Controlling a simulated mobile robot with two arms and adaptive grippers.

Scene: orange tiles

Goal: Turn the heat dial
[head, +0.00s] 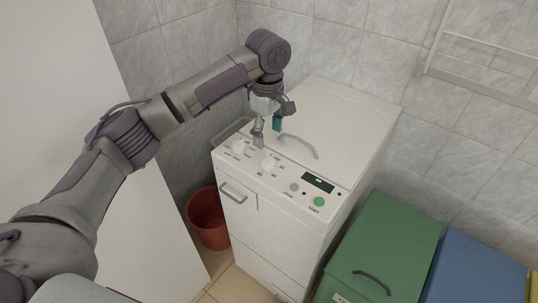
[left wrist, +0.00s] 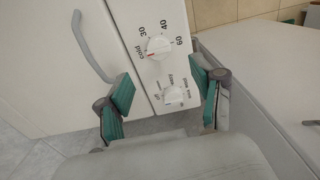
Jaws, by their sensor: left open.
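The heat dial (left wrist: 158,46) is a round white knob with a red mark, ringed by "cold", 30, 40 and 60 in the left wrist view. In the head view it is the right-hand white knob (head: 268,163) on the washing machine's sloped panel. A second white knob (left wrist: 174,95) with programme words sits beside it, nearer the machine's left edge (head: 238,146). My left gripper (head: 267,131) is open and empty above the panel, behind the knobs. Its teal-padded fingers (left wrist: 162,90) spread wide in the left wrist view, touching neither knob. My right gripper is not in view.
The white washing machine (head: 345,118) has a lid handle (head: 298,144) just behind the knobs, plus a display (head: 318,183) and green start button (head: 319,202). A red bin (head: 208,218) stands left. Green (head: 385,245) and blue (head: 475,270) boxes stand right. Tiled walls close off the back.

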